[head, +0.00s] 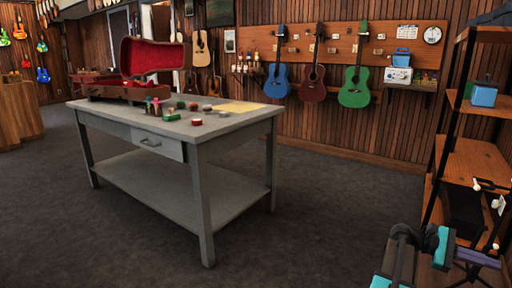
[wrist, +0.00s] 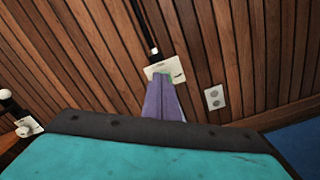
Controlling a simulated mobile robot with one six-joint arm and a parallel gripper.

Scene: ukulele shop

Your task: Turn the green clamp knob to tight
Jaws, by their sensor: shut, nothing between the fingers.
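In the wrist view, my gripper (wrist: 161,82) has its purple fingers together, with nothing seen between them. The tips overlap a white wall plate (wrist: 152,72) below a dark upright rod. A small patch of pale green shows on the plate just past the tips. I cannot tell whether it is the green clamp knob or whether the fingers touch it. In the head view, my arm is at the lower right, and the fingertips cannot be made out. No green clamp knob can be clearly picked out there.
In the head view, a wooden shelf rack (head: 472,160) stands close by. A grey workbench (head: 235,125) is to the left, with open floor between.

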